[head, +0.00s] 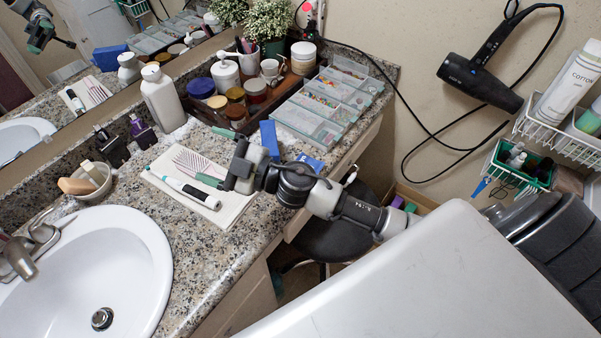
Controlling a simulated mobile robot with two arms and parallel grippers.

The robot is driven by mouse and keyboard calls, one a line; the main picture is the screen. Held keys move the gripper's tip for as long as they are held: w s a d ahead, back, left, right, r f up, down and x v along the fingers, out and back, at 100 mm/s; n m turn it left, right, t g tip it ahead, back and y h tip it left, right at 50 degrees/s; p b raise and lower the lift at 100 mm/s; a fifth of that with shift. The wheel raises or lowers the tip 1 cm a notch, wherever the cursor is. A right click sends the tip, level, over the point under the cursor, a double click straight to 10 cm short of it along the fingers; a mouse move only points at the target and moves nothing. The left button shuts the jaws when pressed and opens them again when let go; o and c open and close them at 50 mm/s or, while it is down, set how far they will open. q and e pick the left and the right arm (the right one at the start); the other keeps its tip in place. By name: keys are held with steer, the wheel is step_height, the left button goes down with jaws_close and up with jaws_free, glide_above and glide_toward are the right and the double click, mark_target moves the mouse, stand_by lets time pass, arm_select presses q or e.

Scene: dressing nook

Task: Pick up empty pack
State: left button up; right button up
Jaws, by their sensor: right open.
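No pack is clearly marked as empty. A small blue box-like piece (269,139) stands on the granite counter just behind my right gripper. Another blue piece (312,163) shows right of the wrist, and my arm hides the area between. I cannot tell whether they are one pack or two. My right gripper (217,157) is open and empty, its greenish fingertips pointing left above a pale towel (238,208). The blue pieces are on the wrist side, not between the fingers. My left gripper is not in view.
On the towel lie a white-and-black pen-like item (185,190) and a pink-bristled brush (195,162). A clear organizer (300,120), a dark tray of jars (215,112) and a white bottle (161,98) stand behind. The sink (70,275) is left; a hair dryer (480,75) hangs right.

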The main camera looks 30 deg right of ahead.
steer(key=s+a+f+n+g+y, duration=0.1)
steer(key=a+f+n+g+y, duration=0.15)
steer(key=n+g, duration=0.55)
steer(key=g+h+b, duration=0.1)
steer(key=g+h, duration=0.6)
steer(key=h, duration=0.9)
glide_above(305, 166)
step_height(305, 166, down, 6)
steer(key=shift+r, duration=0.2)
step_height(305, 166, down, 5)
steer(key=shift+r, duration=0.15)
steer(key=shift+a+f+p, duration=0.15)
steer(key=shift+f+p, duration=0.15)
steer(key=shift+f, duration=1.15)
steer(key=shift+a+f+p, duration=0.1)
steer(key=shift+f+p, duration=0.15)
steer(key=shift+f, duration=1.2)
steer(key=c, duration=0.5)
steer(key=shift+r, duration=0.1)
steer(key=shift+c, duration=0.2)
